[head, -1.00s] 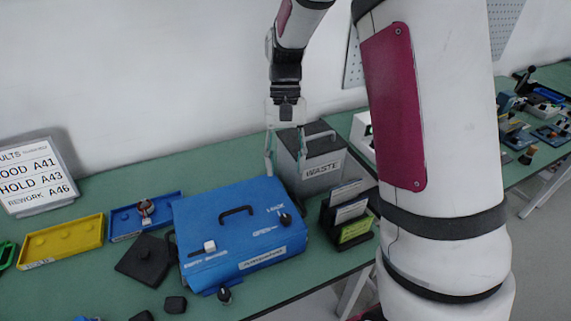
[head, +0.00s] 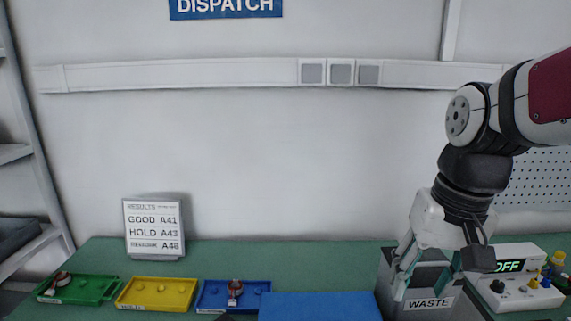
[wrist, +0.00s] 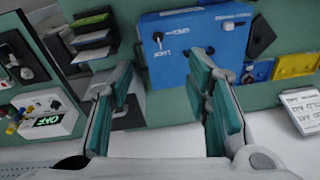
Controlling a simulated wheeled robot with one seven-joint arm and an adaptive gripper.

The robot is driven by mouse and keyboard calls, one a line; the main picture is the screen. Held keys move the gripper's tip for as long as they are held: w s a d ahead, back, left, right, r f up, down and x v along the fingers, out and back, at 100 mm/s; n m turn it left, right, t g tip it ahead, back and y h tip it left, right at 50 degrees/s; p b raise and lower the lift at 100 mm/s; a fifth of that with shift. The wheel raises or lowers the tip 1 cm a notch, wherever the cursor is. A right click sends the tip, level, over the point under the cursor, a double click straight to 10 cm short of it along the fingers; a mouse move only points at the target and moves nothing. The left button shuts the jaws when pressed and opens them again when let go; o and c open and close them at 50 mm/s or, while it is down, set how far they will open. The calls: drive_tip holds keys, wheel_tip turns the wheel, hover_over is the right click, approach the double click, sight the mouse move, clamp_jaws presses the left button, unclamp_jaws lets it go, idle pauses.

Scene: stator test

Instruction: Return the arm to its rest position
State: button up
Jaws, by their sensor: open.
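My gripper (head: 432,272) is at the right of the head view, in front of and above the grey waste bin (head: 425,303). Its fingers point down, spread apart with nothing between them. The wrist view shows the two teal-padded fingers (wrist: 165,110) open and empty, with the green bench top and the blue case beyond them. My arm comes in from the right edge of the head view, bent at the wrist.
The blue case (head: 320,306) lies left of the bin. Green (head: 80,288), yellow (head: 157,294) and blue (head: 233,295) trays line the bench, with a results sign (head: 154,229) behind. A device reading OFF (head: 512,280) stands to the right.

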drive_tip(key=s+r+n+t, duration=0.1)
drive_tip(key=s+t, duration=0.3)
drive_tip(key=s, duration=0.4)
drive_tip(key=shift+a+r+n+h, duration=0.15)
drive_tip(key=shift+r+n+h, duration=0.15)
drive_tip(key=shift+r+n, duration=0.15)
drive_tip(key=shift+s, duration=0.1)
idle(0.7)
